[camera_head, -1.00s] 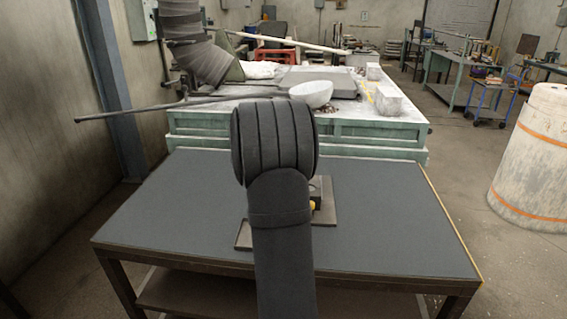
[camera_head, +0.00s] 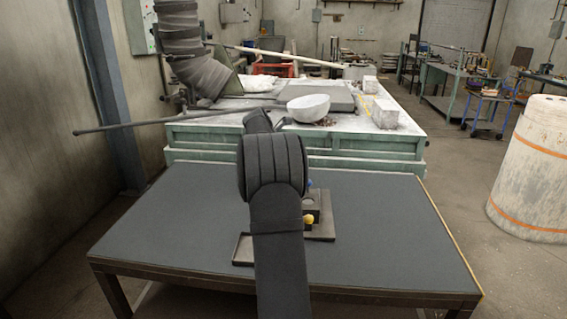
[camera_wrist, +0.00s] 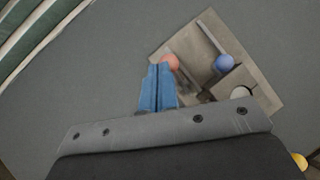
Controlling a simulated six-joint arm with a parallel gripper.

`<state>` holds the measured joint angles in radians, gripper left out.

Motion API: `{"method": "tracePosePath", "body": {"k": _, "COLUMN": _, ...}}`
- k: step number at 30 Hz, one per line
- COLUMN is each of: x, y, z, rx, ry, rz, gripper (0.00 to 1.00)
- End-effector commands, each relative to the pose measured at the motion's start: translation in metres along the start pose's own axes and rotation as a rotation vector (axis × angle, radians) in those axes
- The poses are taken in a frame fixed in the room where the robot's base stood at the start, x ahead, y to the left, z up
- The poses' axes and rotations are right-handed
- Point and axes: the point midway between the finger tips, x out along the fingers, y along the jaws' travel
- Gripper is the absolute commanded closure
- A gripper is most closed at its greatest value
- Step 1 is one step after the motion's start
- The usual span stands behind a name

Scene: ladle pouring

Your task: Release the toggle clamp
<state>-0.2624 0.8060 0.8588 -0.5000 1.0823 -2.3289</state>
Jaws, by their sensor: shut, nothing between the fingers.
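A clamp fixture on a flat grey plate (camera_wrist: 190,25) lies on the dark table. It carries an orange-red ball knob (camera_wrist: 170,62), a blue ball knob (camera_wrist: 224,63) and a block with a round disc (camera_wrist: 241,91). A yellow knob (camera_wrist: 299,160) shows at the lower right of the wrist view. I cannot tell which knob is the toggle clamp's handle. My gripper (camera_wrist: 159,66) has blue fingers shut together and empty. Their tips are close beside the orange-red knob; I cannot tell if they touch. In the head view my arm hides the gripper and part of the plate (camera_head: 325,228).
A white drum (camera_head: 535,165) stands at the right.

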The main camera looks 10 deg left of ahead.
Motion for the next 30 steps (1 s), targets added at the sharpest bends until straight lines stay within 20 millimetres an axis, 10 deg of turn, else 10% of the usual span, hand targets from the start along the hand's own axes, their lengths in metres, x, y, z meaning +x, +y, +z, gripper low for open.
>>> {"method": "tracePosePath", "body": {"k": 17, "x": -0.004, "y": 0.001, "z": -0.001, "rx": 0.000, "ry": -0.001, "rz": 0.001, "gripper": 1.00}}
{"method": "tracePosePath", "body": {"k": 30, "x": -0.084, "y": 0.012, "z": 0.006, "rx": 0.001, "ry": -0.003, "rz": 0.003, "gripper": 1.00}}
